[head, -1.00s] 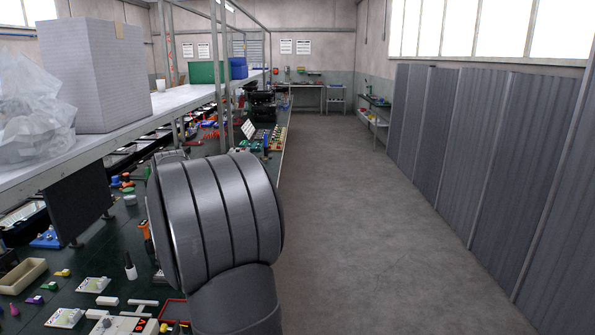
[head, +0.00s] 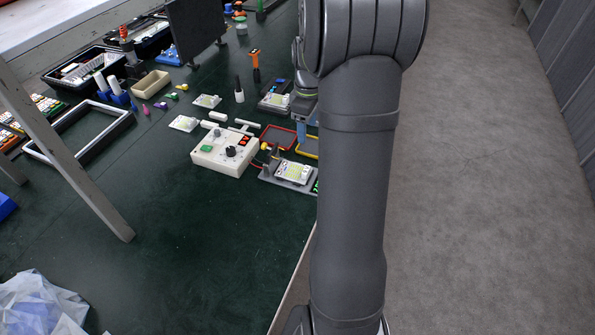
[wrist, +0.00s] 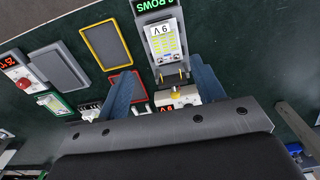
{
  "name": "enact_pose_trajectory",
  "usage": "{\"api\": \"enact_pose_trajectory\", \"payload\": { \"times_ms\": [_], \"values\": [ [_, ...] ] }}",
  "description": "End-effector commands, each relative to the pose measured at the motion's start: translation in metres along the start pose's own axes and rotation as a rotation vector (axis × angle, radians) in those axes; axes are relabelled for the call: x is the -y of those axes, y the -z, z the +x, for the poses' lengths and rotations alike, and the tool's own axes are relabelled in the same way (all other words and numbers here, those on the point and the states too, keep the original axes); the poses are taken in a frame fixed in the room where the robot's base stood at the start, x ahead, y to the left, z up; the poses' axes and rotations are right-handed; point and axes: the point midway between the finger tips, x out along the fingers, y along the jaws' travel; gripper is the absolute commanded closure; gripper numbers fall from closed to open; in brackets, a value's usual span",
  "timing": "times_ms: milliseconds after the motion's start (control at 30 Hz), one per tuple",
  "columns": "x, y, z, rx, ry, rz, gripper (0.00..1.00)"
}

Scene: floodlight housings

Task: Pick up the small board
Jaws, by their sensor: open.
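A small pale board (head: 293,171) with a yellow-green label lies on a grey holder (head: 268,180) near the bench's right edge. In the wrist view the board (wrist: 166,42) lies in its holder, beside a green-lit display. Similar small boards lie loose farther left, one here (head: 208,101) and another nearer (head: 184,124). My gripper (wrist: 163,74) is open, its two blue fingers apart and empty in the wrist view. The board shows beyond and between the fingertips. In the head view my arm hides most of the gripper; part of a blue finger shows near the trays.
A beige box (head: 225,152) with knobs and a red display stands left of the holder. A metal post (head: 75,165) crosses the left. The green bench (head: 200,230) is clear in front.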

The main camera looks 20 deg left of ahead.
Motion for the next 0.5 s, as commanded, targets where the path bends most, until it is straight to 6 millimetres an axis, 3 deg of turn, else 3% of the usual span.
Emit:
{"api": "enact_pose_trajectory", "payload": {
  "times_ms": [300, 500],
  "values": [
    [0.001, 0.000, 0.068, 0.002, 0.004, 0.000, 0.38],
    [0.000, 0.000, 0.102, 0.001, 0.002, 0.000, 0.38]
  ]
}}
